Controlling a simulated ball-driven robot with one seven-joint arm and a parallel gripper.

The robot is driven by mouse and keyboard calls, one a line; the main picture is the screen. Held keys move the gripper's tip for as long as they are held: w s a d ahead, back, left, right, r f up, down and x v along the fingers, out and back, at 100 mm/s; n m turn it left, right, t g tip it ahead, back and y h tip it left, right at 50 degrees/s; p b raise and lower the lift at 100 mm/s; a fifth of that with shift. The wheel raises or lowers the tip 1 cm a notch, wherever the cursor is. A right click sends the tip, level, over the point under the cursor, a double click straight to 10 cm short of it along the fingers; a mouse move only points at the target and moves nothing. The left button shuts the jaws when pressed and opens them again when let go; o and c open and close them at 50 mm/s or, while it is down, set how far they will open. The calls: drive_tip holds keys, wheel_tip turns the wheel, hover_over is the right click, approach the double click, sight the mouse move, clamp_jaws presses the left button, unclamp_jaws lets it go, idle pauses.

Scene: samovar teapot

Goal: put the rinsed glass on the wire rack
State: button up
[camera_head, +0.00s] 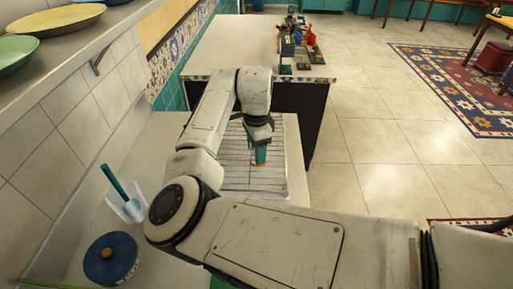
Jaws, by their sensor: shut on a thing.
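My gripper (260,142) points down over the wire rack, near its right side. It is shut on a small teal thing (261,156), which seems to be the glass. Only its lower part shows below the gripper, with a small orange spot at its bottom. I cannot tell whether it touches the rack or hangs just above it. The wire rack (238,172) is a pale slatted surface set in the counter. My arm hides part of its left and near sides.
A white holder with a teal-handled brush (117,182) and a round blue-lidded pot (111,257) stand on the counter at left. A shelf with plates (56,18) hangs above. A farther counter (222,55) holds several small items. Tiled floor lies open at right.

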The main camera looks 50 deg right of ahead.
drive_tip(key=o, duration=1)
drive_tip(key=shift+f, duration=0.1)
drive_tip(key=shift+c, duration=0.2)
wheel_tip(320, 180, up, 12)
drive_tip(key=shift+r+b, duration=0.2)
drive_tip(key=shift+b, duration=0.35)
